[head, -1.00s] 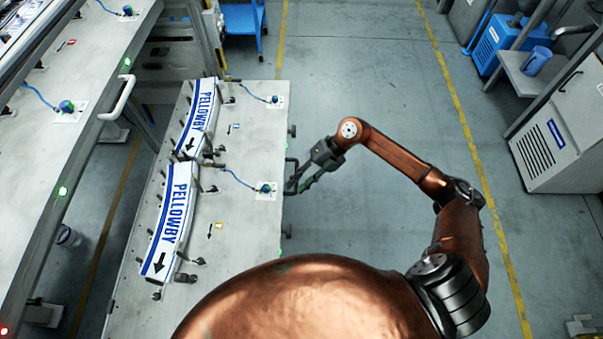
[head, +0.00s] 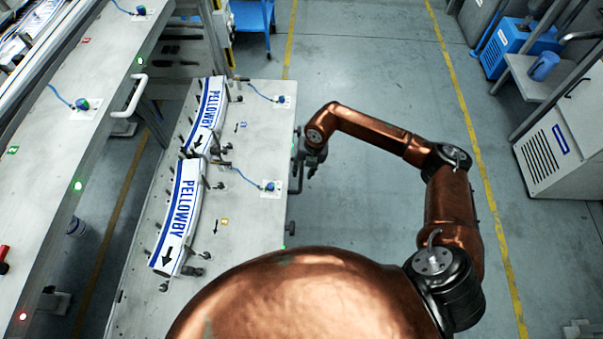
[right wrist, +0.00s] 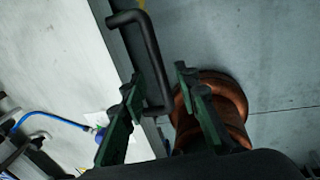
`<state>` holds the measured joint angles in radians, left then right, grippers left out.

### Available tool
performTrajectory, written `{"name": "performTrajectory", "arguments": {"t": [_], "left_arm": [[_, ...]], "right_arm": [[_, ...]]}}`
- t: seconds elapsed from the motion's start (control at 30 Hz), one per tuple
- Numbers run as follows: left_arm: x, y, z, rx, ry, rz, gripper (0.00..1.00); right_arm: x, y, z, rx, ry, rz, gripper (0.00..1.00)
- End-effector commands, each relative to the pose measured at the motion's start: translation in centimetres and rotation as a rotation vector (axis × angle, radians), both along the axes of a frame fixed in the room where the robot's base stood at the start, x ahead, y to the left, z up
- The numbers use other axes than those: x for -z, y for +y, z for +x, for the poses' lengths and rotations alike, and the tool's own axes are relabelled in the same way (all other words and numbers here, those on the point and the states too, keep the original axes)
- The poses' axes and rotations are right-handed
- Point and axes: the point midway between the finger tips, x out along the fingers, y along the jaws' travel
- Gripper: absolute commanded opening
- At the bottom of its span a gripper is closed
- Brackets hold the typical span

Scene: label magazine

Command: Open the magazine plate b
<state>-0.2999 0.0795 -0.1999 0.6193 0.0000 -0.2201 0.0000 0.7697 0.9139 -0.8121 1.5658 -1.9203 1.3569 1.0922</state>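A grey magazine plate (head: 240,205) holds two white-and-blue PELLOWBY label stacks, a far one (head: 206,115) and a near one (head: 178,215). I cannot read any letter marking it as b. A black bar handle sits on its right edge; it shows best in the right wrist view (right wrist: 150,50). My right gripper (head: 310,170) is just off this edge, beside the handle and partly hidden by my arm. In the right wrist view its green-black fingers (right wrist: 158,97) are spread, with the handle's lower end between them. No grip is visible. My left gripper is not in view.
Another long grey plate (head: 105,95) with a white handle (head: 137,95) lies at the left. Pegs and clamps surround the label stacks. The floor (head: 370,70) right of the plate is clear up to a white cabinet (head: 560,150) and blue box (head: 515,48).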

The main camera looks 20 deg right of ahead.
Motion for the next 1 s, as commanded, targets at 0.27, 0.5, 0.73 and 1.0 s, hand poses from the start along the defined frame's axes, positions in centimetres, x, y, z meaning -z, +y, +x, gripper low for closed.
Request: {"name": "performTrajectory", "arguments": {"t": [0.27,0.5,0.73,1.0], "left_arm": [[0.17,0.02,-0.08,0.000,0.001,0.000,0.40],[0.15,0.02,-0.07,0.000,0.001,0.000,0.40],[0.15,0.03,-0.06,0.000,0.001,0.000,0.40],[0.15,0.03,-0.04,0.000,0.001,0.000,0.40]], "right_arm": [[1.56,0.37,0.22,-0.001,-0.002,0.001,0.29],[1.53,0.38,0.21,-0.001,-0.001,0.002,0.21],[1.51,0.38,0.21,-0.001,-0.001,0.002,0.05],[1.50,0.39,0.21,-0.001,-0.001,0.003,0.00]]}}
